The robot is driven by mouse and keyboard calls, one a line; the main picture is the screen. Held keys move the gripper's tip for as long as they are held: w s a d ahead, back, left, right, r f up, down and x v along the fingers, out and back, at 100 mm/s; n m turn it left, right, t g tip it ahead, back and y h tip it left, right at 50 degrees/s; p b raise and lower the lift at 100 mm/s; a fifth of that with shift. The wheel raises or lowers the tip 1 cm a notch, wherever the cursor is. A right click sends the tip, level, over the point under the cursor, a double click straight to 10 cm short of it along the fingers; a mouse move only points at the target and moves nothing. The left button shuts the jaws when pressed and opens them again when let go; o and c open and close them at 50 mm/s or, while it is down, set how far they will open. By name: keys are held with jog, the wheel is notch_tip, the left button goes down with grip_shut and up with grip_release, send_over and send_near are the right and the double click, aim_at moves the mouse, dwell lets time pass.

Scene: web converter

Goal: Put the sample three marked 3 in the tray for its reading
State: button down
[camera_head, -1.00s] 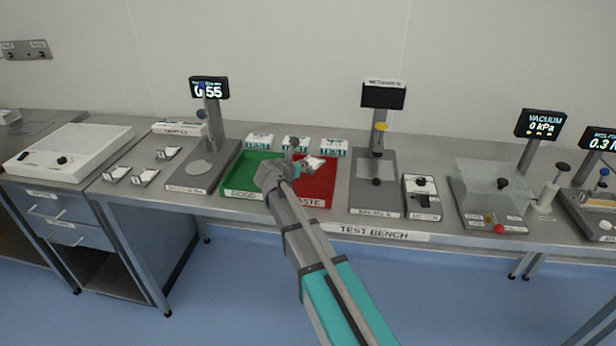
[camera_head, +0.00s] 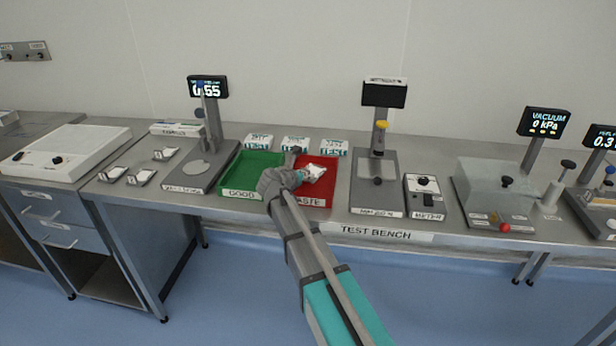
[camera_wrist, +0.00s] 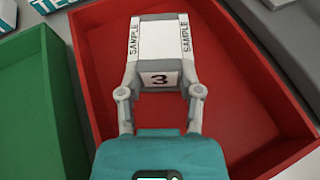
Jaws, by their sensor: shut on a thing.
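The sample marked 3 (camera_wrist: 163,50) is a white piece with grey sides lettered SAMPLE. My gripper (camera_wrist: 160,93) is shut on its near end, a finger at each side. The sample is over the red tray (camera_wrist: 245,85), whose label ends in ASTE; whether it touches the floor of the tray I cannot tell. In the head view the sample (camera_head: 315,172) shows at my gripper (camera_head: 300,176), over the red tray (camera_head: 322,200). The green tray (camera_head: 228,182), labelled GOOD, is beside it on the left. My arm hides part of both trays.
Several white sample packs (camera_head: 295,144) lie behind the trays. A gauge (camera_head: 200,172) with a display ending in 55 stands left, a second stand (camera_head: 378,190) right. A meter box (camera_head: 424,196) and a clear vacuum chamber (camera_head: 497,190) are further right.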

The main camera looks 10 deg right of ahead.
jog(key=shift+f, duration=0.15)
jog(key=shift+s+f+b, duration=0.15)
jog(key=shift+s+b, duration=0.05)
jog(key=shift+b, duration=0.25)
